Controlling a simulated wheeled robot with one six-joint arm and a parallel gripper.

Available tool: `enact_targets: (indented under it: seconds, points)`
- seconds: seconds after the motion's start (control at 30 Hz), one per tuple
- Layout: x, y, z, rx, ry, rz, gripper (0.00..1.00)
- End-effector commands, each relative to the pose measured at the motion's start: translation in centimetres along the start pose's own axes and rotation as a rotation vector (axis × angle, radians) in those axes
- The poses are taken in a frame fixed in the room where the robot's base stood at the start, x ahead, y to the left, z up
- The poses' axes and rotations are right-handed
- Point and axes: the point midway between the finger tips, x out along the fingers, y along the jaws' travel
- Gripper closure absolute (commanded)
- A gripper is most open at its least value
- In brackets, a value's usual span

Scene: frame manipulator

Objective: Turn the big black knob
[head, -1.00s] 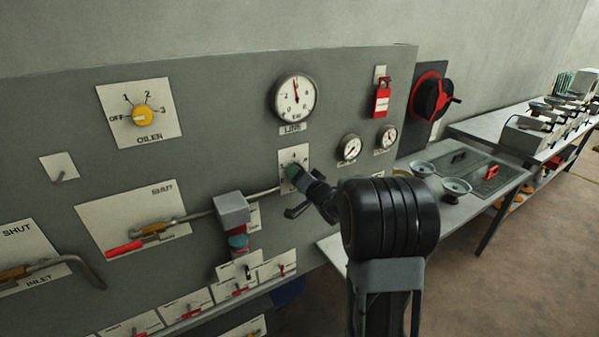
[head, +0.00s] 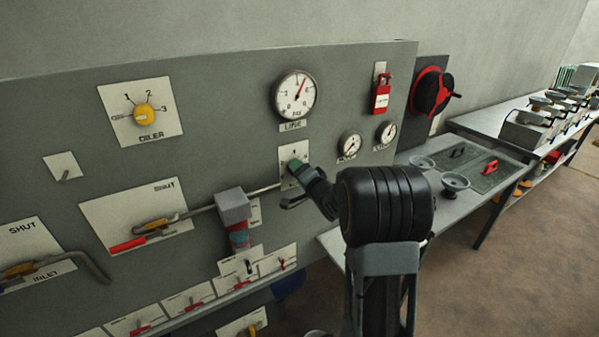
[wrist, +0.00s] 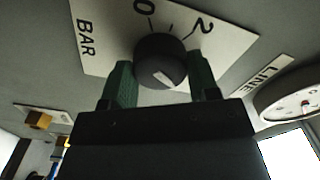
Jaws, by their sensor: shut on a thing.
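The big black knob (wrist: 160,62) sits on a white plate (wrist: 95,40) marked BAR, with 0 and 2 visible, in the wrist view. Its pale pointer mark faces toward the lower part of that picture. My gripper (wrist: 161,78) has one green finger on each side of the knob and is shut on it. In the head view my gripper (head: 295,166) is at the panel below the LINE gauge (head: 295,96), and the knob is hidden behind it. The needle of that gauge points up and right.
A pipe with a grey block (head: 232,207) lies left of my gripper. A bench (head: 450,205) with dishes stands at right.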

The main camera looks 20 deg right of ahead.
Motion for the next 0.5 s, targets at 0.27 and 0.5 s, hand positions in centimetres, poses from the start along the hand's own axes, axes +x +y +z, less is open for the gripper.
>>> enact_targets:
  seconds: [0.27,0.5]
  points:
    - [-0.01,0.01,-0.04,0.0,0.001,0.0,0.36]
    - [0.0,0.0,-0.02,-0.001,0.001,0.0,0.2]
